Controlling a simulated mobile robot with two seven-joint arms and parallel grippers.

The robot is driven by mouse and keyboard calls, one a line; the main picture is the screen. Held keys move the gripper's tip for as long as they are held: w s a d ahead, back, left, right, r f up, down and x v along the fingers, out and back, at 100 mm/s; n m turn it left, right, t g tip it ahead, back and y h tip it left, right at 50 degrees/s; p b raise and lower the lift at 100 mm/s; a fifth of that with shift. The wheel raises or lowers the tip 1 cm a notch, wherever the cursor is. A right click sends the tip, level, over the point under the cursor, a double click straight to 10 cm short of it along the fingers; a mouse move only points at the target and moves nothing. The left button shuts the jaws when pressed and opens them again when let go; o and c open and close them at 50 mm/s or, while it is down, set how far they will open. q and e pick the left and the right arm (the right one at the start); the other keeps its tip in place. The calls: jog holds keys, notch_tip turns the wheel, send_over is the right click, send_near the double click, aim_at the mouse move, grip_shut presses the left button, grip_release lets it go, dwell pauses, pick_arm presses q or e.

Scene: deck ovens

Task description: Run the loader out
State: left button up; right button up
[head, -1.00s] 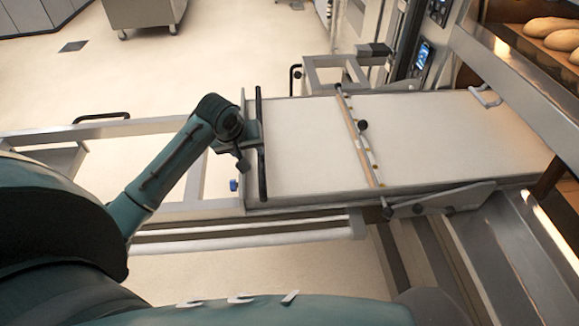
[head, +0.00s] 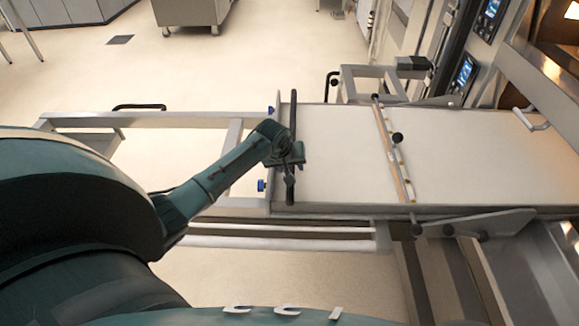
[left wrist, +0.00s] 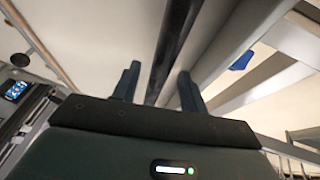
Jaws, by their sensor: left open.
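The loader (head: 340,165) is a long pale belt surface in a metal frame, reaching to the right toward the oven. My left gripper (head: 292,160) is at this bar in the head view. In the left wrist view the gripper (left wrist: 158,88) is open, and the dark bar (left wrist: 175,40) runs between or just beyond its two fingers; contact cannot be told. A crossbar with a knob (head: 397,150) lies over the belt. My right gripper is out of view.
The loader's rail frame (head: 180,120) extends to the left with open floor (head: 190,80) behind it. A blue knob (head: 262,185) sits at the frame's end. Oven control screens (head: 465,72) and a metal bracket (head: 480,222) are at the right. A wheeled cabinet (head: 190,12) stands at the back.

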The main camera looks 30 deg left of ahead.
pick_arm(q)
jog(key=shift+c, duration=0.5)
grip_shut()
